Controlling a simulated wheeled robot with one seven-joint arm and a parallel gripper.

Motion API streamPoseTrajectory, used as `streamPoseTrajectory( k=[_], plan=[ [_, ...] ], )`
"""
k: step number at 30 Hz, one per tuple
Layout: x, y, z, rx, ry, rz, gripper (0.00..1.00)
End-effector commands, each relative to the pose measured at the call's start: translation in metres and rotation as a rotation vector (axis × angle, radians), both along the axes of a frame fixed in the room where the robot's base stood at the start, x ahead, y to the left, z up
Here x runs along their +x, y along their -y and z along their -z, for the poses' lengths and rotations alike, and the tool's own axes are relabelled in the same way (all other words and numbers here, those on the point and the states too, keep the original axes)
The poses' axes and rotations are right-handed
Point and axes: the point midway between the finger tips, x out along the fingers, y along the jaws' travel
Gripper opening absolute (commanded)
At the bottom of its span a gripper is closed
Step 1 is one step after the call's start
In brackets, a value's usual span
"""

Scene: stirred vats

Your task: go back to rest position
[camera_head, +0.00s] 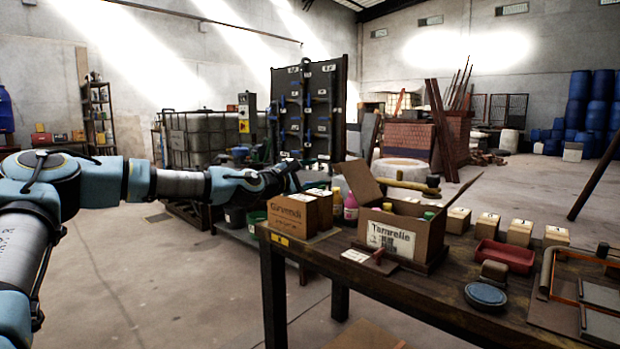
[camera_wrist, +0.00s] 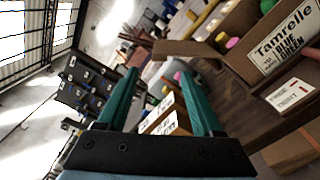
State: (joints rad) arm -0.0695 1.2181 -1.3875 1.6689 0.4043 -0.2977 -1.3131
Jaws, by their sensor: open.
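My gripper (camera_wrist: 160,98) is open in the wrist view, with two green fingers apart. A closed cardboard box and a small box sit behind and between the fingers in that view, apart from them as far as I can tell. In the head view my blue and grey arm reaches from the left, and its end (camera_head: 290,170) is above the far left corner of the wooden table (camera_head: 400,290), near the closed cardboard box (camera_head: 290,213). The fingers are too small and dark to make out there.
An open carton (camera_head: 405,232) labelled Tamrelle holds bottles; it also shows in the wrist view (camera_wrist: 285,35). A pink bottle (camera_head: 350,208), a red tray (camera_head: 504,256) and a blue round lid (camera_head: 486,295) are on the table. A dark panel (camera_head: 308,105) stands behind. The floor at left is clear.

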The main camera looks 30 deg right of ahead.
Motion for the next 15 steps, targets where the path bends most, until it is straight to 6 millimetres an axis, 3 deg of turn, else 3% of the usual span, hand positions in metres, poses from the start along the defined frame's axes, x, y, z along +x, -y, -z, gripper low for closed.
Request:
streamPoseTrajectory(
  k=[5, 15],
  plan=[
    [-0.004, -0.015, 0.0, -0.001, 0.0, -0.001, 0.68],
    [-0.005, -0.017, -0.001, -0.001, 0.0, 0.0, 0.68]
  ],
)
